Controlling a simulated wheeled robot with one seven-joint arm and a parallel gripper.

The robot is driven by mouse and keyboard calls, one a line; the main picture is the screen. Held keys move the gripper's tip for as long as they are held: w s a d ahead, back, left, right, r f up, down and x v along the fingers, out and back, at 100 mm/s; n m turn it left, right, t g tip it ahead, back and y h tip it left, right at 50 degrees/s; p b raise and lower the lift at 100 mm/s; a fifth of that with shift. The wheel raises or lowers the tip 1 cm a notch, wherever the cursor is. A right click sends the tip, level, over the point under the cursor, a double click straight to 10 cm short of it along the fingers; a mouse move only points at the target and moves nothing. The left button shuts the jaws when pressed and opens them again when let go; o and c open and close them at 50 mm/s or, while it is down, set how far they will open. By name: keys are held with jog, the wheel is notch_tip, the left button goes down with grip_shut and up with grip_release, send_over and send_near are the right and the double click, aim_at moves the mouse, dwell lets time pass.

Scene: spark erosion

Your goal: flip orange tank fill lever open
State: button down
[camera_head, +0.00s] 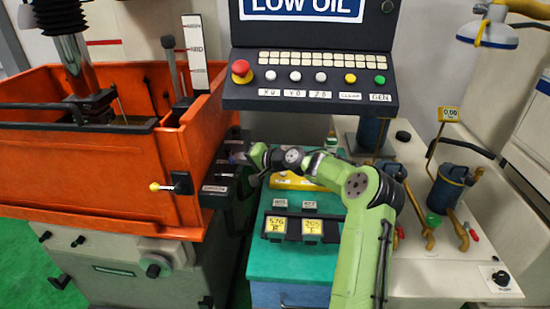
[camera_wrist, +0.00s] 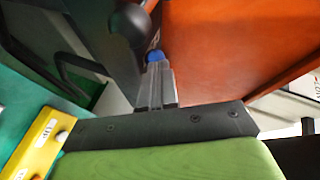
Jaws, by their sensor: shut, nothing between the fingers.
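The orange tank (camera_head: 100,190) fills the left of the head view, and its orange wall (camera_wrist: 230,45) shows in the wrist view. A short lever with a yellow knob (camera_head: 155,187) sticks out from a black mount on the tank's front. My gripper (camera_head: 236,158) is beside the tank's right end, partly hidden by dark fittings there. In the wrist view my gripper (camera_wrist: 155,80) is shut and empty, with blue at its tips. A dark rounded knob (camera_wrist: 131,22) is just beyond the tips; I cannot tell whether they touch. No readable label shows which lever is the fill lever.
A control panel (camera_head: 310,80) with a red button hangs above my arm. A teal cabinet (camera_head: 290,270) with yellow displays stands below it. A labelled black box (camera_head: 215,190) sits at the tank's right corner. A pale bench (camera_head: 440,260) with blue pumps is at right.

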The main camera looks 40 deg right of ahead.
aim_at(232, 171)
jog(key=shift+w+a+b, duration=0.2)
jog(key=shift+a+b, duration=0.1)
jog(key=shift+a, duration=0.5)
jog(key=shift+w+a+b, duration=0.15)
jog(key=shift+a+b, duration=0.1)
jog(key=shift+a, duration=0.6)
jog(key=shift+r, duration=0.1)
